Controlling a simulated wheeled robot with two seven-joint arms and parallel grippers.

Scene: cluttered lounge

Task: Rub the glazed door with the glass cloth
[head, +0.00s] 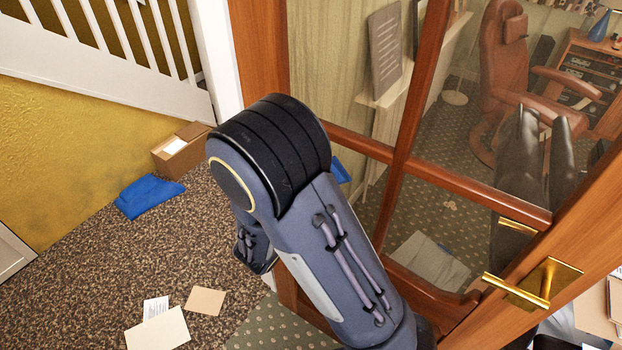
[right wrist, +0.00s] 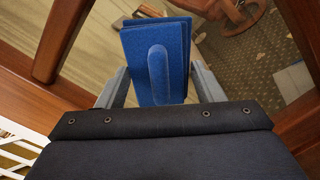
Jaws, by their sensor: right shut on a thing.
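The glazed door (head: 405,150) stands in front of me, with a brown wooden frame, glass panes and a brass handle (head: 532,284). My right arm reaches across the head view and hides part of the door. In the right wrist view, my right gripper (right wrist: 160,74) is shut on the blue glass cloth (right wrist: 157,42), with a finger on each side of it. A blue corner of the cloth (head: 341,171) shows behind my arm in the head view. The cloth is before a glass pane; I cannot tell if it touches. My left gripper is not in view.
A blue item (head: 148,196) and an open cardboard box (head: 182,150) lie on the carpet by the yellow wall. Papers (head: 158,328) lie on the floor. A white stair railing (head: 110,60) is at left. A brown armchair (head: 505,65) shows through the glass.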

